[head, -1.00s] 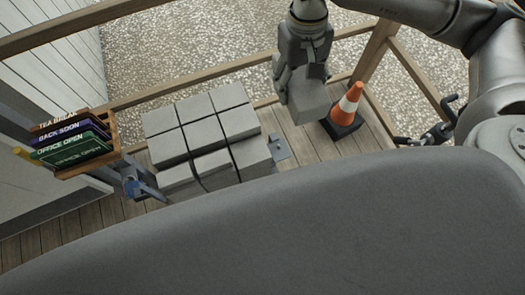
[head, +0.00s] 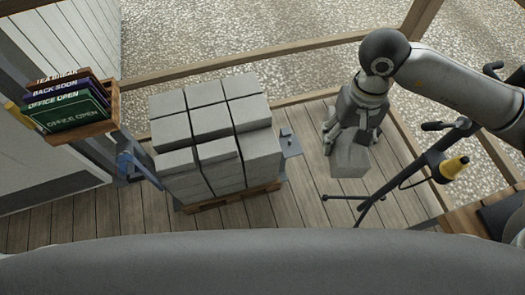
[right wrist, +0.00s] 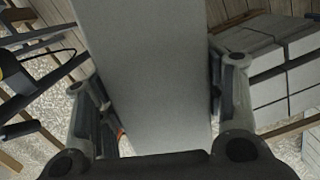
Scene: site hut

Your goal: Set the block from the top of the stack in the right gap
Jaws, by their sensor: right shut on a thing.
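My right gripper (head: 352,118) points down and is shut on a grey block (head: 350,158), held out over the deck to the right of the stack. In the right wrist view the block (right wrist: 148,75) fills the space between the two fingers. The stack of grey blocks (head: 212,110) stands on a wooden pallet (head: 232,200). Its front side is stepped: the left and middle front columns show pale tops, and a darker front face shows at the right. I cannot tell the depth of the right gap. The stack also shows in the right wrist view (right wrist: 265,60). My left gripper is not in view.
A sign rack (head: 75,130) with several signs is at the left. A black stand (head: 400,180) with a yellow-tipped tool (head: 453,167) stands right of the held block. A grey plate (head: 290,143) lies beside the stack. Wooden rails (head: 240,58) bound the deck.

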